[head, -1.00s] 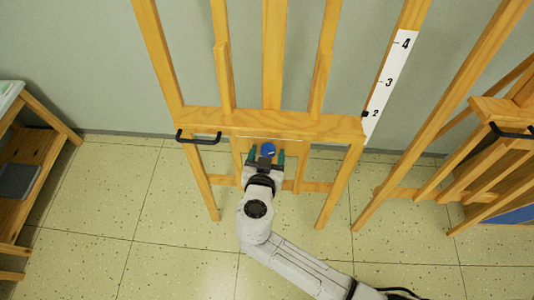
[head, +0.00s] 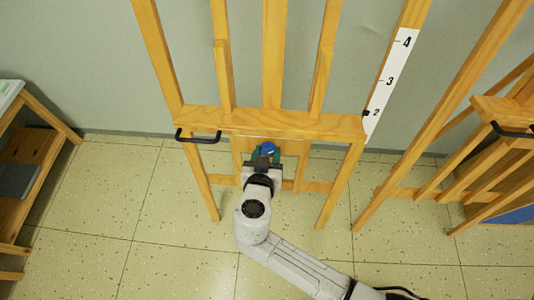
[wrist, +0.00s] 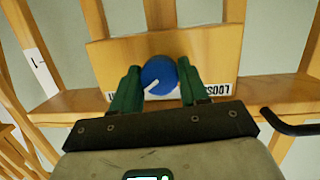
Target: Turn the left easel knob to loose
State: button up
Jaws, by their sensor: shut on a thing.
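The blue round easel knob (head: 269,147) is on the wooden panel under the ledge of the left easel (head: 225,118). It also shows in the wrist view (wrist: 160,72), with a white pointer line slanting to the lower left there. My gripper (head: 263,156) is shut on the knob, one green finger on each side. In the wrist view a LOOSE label (wrist: 222,89) reads upside down right of the knob, partly behind a finger. A second label (wrist: 109,96) on the left is mostly hidden by the other finger. The pointer slants toward that second label's side.
A black handle (head: 198,138) sticks out at the ledge's left end. A numbered white scale (head: 391,82) runs up the right post. A second easel (head: 490,110) stands at the right, a wooden shelf (head: 30,170) at the left. The tiled floor between is clear.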

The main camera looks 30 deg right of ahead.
jog(key=n+h+b, duration=0.1)
jog(key=n, duration=0.3)
jog(key=shift+f+g, duration=0.15)
jog(key=shift+g, duration=0.15)
jog(key=n+h, duration=0.1)
jog(key=n, duration=0.2)
jog(key=n+b, duration=0.1)
jog(key=n, duration=0.2)
jog(key=shift+h, duration=0.4)
jog(key=n+t+h, duration=0.1)
jog(key=n, duration=0.4)
jog(key=shift+n, duration=0.3)
jog(key=n+t, duration=0.1)
jog(key=n, duration=0.2)
jog(key=n+p, duration=0.1)
jog(key=n, duration=0.2)
jog(key=shift+t, duration=0.4)
jog(key=o, duration=1)
jog(key=shift+o, duration=0.2)
jog(key=shift+s, duration=0.1)
jog(key=v, duration=1)
jog(key=shift+s+a+b, duration=0.25)
jog(key=shift+a+b, duration=0.05)
jog(key=shift+b, duration=0.1)
